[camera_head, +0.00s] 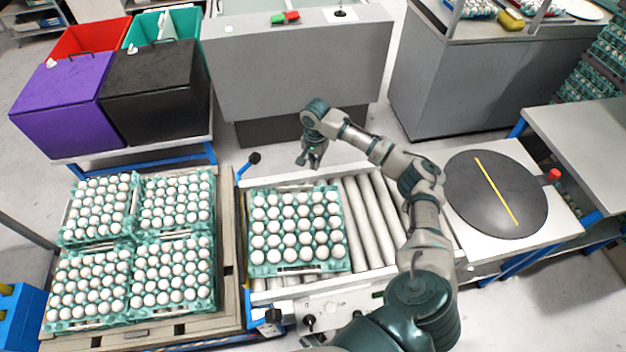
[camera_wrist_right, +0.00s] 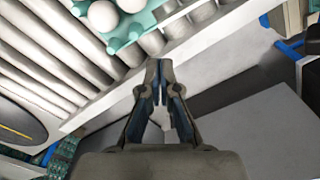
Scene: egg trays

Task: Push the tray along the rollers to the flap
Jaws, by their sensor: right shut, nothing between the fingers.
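A teal tray full of white eggs (camera_head: 262,270) lies on the left part of the roller conveyor (camera_head: 372,222). Its corner (camera_wrist_right: 125,38) shows at the top of the right wrist view. My right gripper (camera_head: 311,163) is shut and empty. It hangs just beyond the tray's far edge, near the conveyor's far rail, apart from the tray. In the right wrist view the fingertips (camera_wrist_right: 160,68) meet below the tray corner. My left gripper does not show. I cannot make out which part is the flap.
A black-knobbed lever (camera_head: 254,158) stands at the conveyor's far left corner. Several stacked egg trays (camera_head: 60,325) fill the pallet at left. Bare rollers lie right of the tray, then a dark turntable (camera_head: 480,205) with a yellow stripe. A grey cabinet (camera_head: 300,70) stands behind.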

